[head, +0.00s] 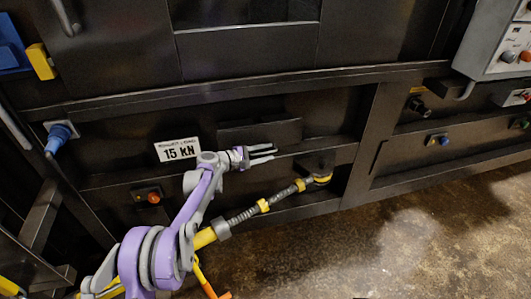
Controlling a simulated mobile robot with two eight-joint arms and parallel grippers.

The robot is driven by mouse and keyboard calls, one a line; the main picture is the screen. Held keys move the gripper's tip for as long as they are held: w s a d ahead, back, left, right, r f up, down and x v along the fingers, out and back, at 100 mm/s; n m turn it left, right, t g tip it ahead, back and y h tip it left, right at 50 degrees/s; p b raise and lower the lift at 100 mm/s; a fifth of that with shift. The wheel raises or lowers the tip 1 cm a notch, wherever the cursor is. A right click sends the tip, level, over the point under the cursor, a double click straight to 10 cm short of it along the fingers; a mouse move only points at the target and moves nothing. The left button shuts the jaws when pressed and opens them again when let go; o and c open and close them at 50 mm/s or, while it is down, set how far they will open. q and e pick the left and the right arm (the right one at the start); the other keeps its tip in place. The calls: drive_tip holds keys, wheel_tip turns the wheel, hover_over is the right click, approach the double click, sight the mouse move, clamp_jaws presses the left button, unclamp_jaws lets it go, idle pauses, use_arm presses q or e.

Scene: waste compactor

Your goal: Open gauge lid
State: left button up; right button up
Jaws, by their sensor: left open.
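A dark rectangular plate (258,132), which looks like the gauge lid, is on the dark machine front, right of a white "15 KN" label (180,149). I cannot tell whether it is shut, and no gauge face shows. My left gripper (270,153) is in front of the machine, just below the plate's right part in the picture. Its two fingers are apart, point right, and hold nothing visible. I cannot tell whether they touch the plate. My right gripper is not in view.
A grey hose with yellow fittings (263,206) runs up to a dark block (317,164) right of the gripper. A grey control box (498,45) is at upper right. The concrete floor (400,240) is clear at lower right.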

use_arm(q)
drive_tip(key=shift+c, duration=0.3)
clamp_jaws()
idle(1.1)
